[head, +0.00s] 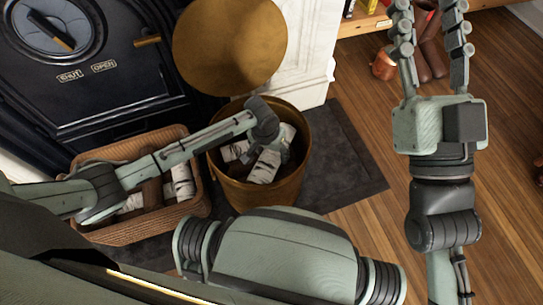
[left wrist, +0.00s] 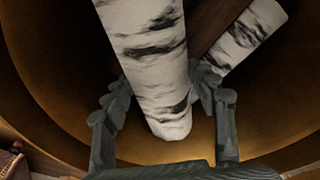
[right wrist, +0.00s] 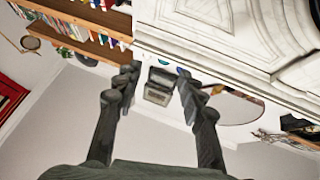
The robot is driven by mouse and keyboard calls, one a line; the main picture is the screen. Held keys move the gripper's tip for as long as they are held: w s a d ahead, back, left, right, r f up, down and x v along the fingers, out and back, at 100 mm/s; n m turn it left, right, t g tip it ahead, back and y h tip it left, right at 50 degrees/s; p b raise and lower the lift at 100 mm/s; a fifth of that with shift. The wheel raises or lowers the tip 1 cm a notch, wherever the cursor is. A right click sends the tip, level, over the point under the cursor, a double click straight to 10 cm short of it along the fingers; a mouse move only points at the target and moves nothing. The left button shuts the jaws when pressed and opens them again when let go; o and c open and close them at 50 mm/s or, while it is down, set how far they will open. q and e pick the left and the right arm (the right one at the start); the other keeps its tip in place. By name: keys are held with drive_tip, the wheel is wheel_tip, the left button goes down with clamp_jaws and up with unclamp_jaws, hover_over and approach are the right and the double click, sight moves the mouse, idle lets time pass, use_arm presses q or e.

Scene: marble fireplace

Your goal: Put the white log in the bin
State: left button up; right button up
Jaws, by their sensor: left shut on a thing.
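The brass bin (head: 232,193) stands open on the dark hearth, with birch-patterned white logs inside its rim. My left gripper (head: 268,150) reaches down into the bin and is shut on a white log (head: 264,167). The left wrist view shows this held log (left wrist: 150,60) between the two fingers, inside the brass wall. A second white log (left wrist: 250,35) and a brown log lie beside it there. In the head view the left fingertips are mostly hidden. My right gripper (head: 429,25) is open and empty, raised at the right, away from the bin.
A wicker basket (head: 155,222) with more logs stands left of the bin. A round brass lid (head: 230,45) is above the bin, by the black stove (head: 90,80). Wooden floor (head: 355,225) is clear right of the hearth. A shelf (head: 370,22) is at the back right.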

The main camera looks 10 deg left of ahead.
use_arm(q)
drive_tip(key=shift+f, duration=0.85)
use_arm(e)
drive_tip(key=shift+s+d+r+t, duration=0.25)
drive_tip(key=shift+s+r+t, duration=0.05)
drive_tip(key=shift+r+t, duration=0.2)
use_arm(q)
drive_tip(key=shift+f, duration=0.15)
drive_tip(key=o, duration=1.6)
